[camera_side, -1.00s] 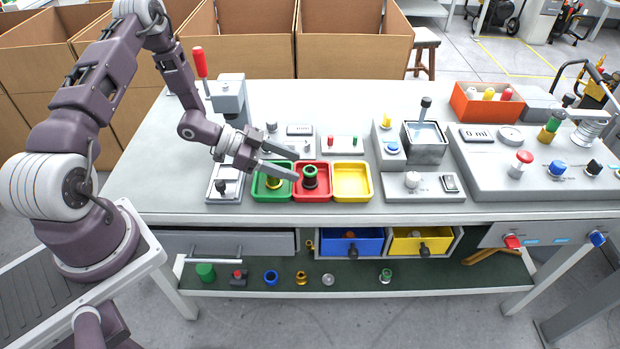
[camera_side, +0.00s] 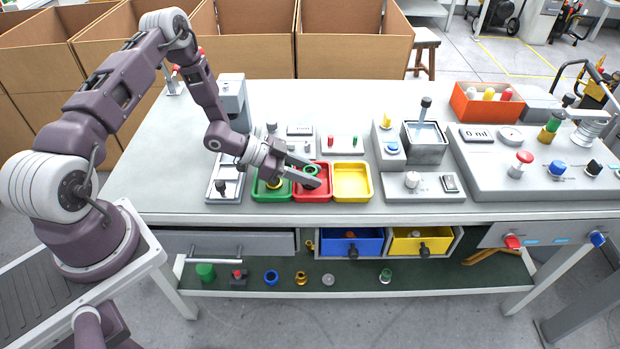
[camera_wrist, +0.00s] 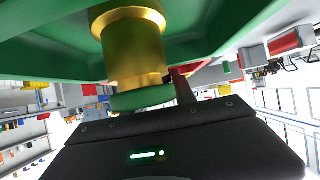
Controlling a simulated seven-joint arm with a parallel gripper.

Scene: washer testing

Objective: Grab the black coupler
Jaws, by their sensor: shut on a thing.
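The black coupler (camera_side: 311,170), with a green ring on its top, stands in the red tray (camera_side: 327,195) in the side view. My gripper (camera_side: 316,172) reaches in from the left, one finger on the far side of the coupler and one on the near side, shut on it. The near finger hides most of the black body. I cannot tell whether the coupler still touches the tray floor. In the wrist view, a brass coupler with a green end (camera_wrist: 135,50) fills the middle, close to my gripper; the black coupler cannot be made out there.
The green tray (camera_side: 262,196) with the brass piece is directly left of the red tray, beneath my gripper. An empty yellow tray (camera_side: 352,182) adjoins on the right. A grey press (camera_side: 231,100) stands behind my wrist. The table's back middle is clear.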

